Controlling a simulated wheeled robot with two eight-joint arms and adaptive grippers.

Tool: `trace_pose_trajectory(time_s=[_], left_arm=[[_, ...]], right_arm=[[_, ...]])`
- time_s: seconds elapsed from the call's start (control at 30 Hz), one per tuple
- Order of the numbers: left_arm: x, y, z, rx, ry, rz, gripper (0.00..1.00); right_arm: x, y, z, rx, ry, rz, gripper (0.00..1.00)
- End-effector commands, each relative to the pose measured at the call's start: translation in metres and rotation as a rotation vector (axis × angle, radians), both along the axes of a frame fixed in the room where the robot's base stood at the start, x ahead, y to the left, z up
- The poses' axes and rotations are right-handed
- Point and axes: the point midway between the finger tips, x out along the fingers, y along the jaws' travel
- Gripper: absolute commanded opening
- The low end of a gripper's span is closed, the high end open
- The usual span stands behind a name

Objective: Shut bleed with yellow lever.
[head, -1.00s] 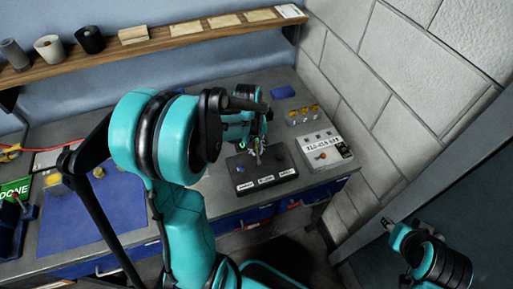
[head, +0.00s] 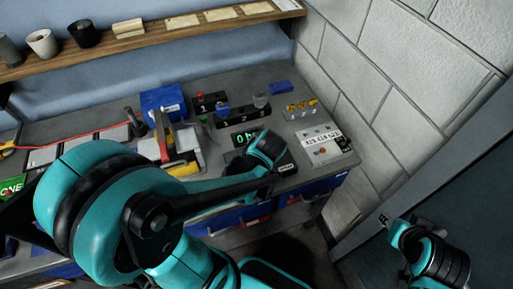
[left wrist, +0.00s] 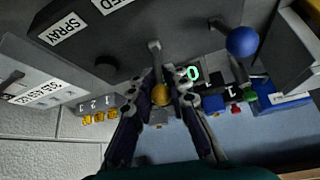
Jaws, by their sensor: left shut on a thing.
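In the left wrist view a lever with a yellow knob (left wrist: 160,95) stands out from a dark box (left wrist: 130,40). My left gripper (left wrist: 158,82) is shut on the yellow lever, one finger on each side near the knob. A second lever with a blue knob (left wrist: 242,41) stands apart to the right. White labels are on the box, one reading SPRAY (left wrist: 63,28). In the head view my left wrist (head: 268,148) covers most of the box, and the fingertips are hidden. My right gripper (head: 385,219) is at the lower right, away from the bench, too small to read.
A green digit display (head: 247,137) and blocks with coloured parts (head: 205,103) stand behind my wrist. A light control box (head: 321,145) is to the right, near the block wall. A blue bin (head: 163,103) and tools stand left. A shelf (head: 150,38) runs above.

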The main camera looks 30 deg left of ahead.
Motion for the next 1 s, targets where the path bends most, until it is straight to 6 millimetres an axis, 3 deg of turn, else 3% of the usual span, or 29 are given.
trace_pose_trajectory(time_s=[0.5, 1.0], left_arm=[[-0.014, -0.018, -0.010, 0.283, -0.243, -0.003, 0.00], [-0.017, -0.020, -0.009, 0.351, -0.300, 0.001, 0.00]], right_arm=[[0.000, 0.000, -0.058, 0.000, 0.000, 0.000, 0.38], [0.000, 0.000, -0.070, 0.000, 0.000, 0.000, 0.38]])
